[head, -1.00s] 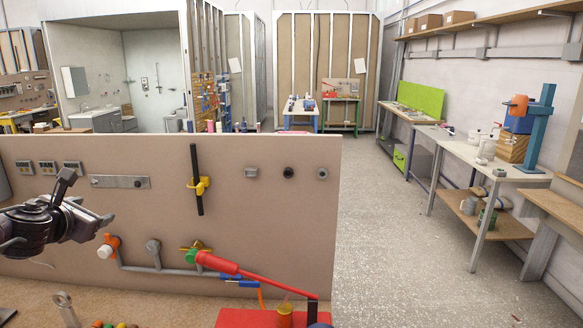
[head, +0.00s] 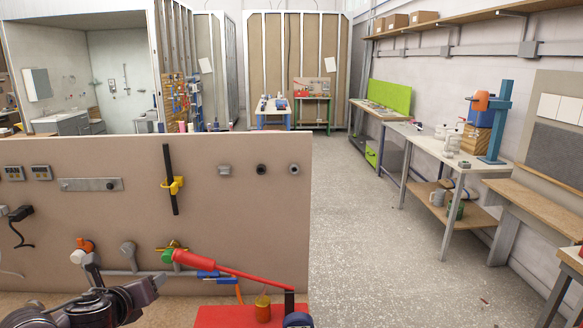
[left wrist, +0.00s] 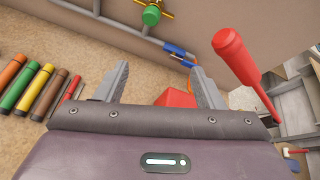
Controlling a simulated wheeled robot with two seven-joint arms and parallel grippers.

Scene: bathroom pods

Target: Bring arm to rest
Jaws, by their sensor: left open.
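My left arm comes in at the lower left of the head view, low over the workbench in front of the upright panel (head: 110,205). Its gripper (left wrist: 160,85) shows in the left wrist view with its two fingers spread apart and nothing between them. Beyond the fingers lie the bench top and part of a red block (left wrist: 176,97). A red-handled tool (left wrist: 230,50) stands to the right of the fingers in that view, apart from them. My right gripper is in neither view.
The panel carries a grey pipe with valves (head: 172,256) and a black bar in a yellow clip (head: 171,180). Several coloured cylinders (left wrist: 38,88) lie left of the fingers. A red box (head: 238,317) is on the bench. The floor (head: 370,220) to the right is clear.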

